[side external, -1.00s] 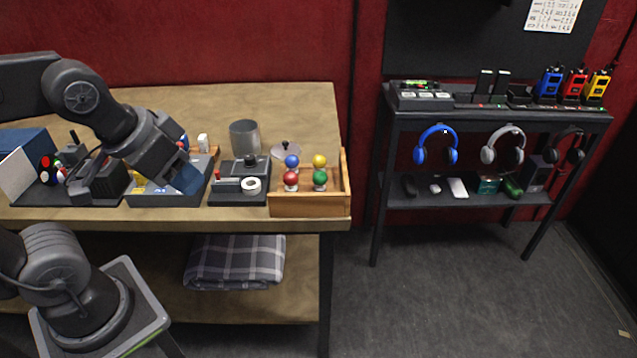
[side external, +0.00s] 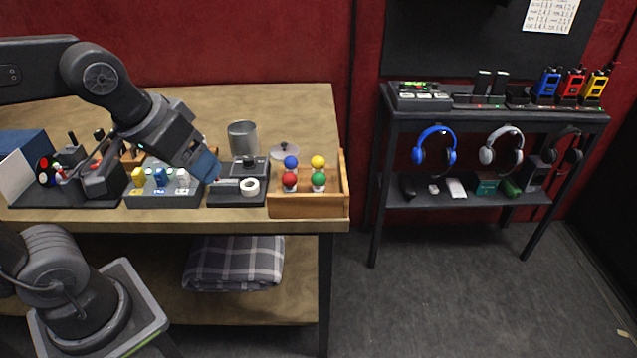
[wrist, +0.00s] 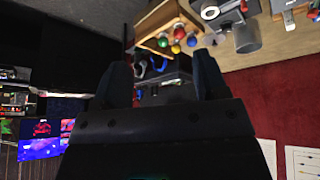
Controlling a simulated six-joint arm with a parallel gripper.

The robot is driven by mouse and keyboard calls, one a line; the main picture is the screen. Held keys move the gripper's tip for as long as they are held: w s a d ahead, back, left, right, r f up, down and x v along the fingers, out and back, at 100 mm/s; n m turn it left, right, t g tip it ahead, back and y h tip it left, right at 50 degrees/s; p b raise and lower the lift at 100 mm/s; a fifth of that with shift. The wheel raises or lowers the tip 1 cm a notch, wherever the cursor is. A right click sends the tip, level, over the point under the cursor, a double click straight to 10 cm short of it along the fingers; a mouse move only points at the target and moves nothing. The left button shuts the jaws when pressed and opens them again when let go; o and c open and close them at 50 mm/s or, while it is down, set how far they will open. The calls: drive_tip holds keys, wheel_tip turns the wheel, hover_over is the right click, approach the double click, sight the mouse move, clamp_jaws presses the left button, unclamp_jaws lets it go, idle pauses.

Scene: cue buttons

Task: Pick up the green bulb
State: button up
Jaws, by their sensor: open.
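The green bulb (side external: 318,180) stands upright in the wooden box at the right end of the bench, in the front right spot. A red bulb (side external: 289,181) is to its left, a yellow bulb (side external: 318,162) behind it and a blue bulb (side external: 290,162) behind the red one. My gripper (side external: 212,168) is left of the box, above the dark tray with the tape roll. In the wrist view my gripper (wrist: 163,82) is open with nothing between its fingers. The green bulb (wrist: 163,43) shows beyond the fingers, near the top.
A tape roll (side external: 249,186) lies on a dark tray. A black shelf (side external: 480,118) stands apart on the right.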

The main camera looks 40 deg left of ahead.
drive_tip(key=w+r+n+g, duration=0.1)
drive_tip(key=w+n+g, duration=0.1)
drive_tip(key=w+n, duration=0.9)
drive_tip(key=n+g, duration=0.1)
drive_tip(key=n, duration=0.6)
approach(317, 174)
drive_tip(key=x, duration=0.4)
drive_tip(key=d+x, duration=0.1)
drive_tip(key=x, duration=0.1)
drive_tip(key=shift+w, duration=0.3)
drive_tip(key=f, duration=0.2)
drive_tip(key=a+f, duration=0.1)
drive_tip(key=f, duration=0.1)
drive_tip(key=shift+w, duration=0.1)
drive_tip(key=shift+w+f, duration=0.15)
drive_tip(key=shift+f, duration=0.4)
drive_tip(key=shift+c, duration=0.5)
drive_tip(key=c, duration=0.9)
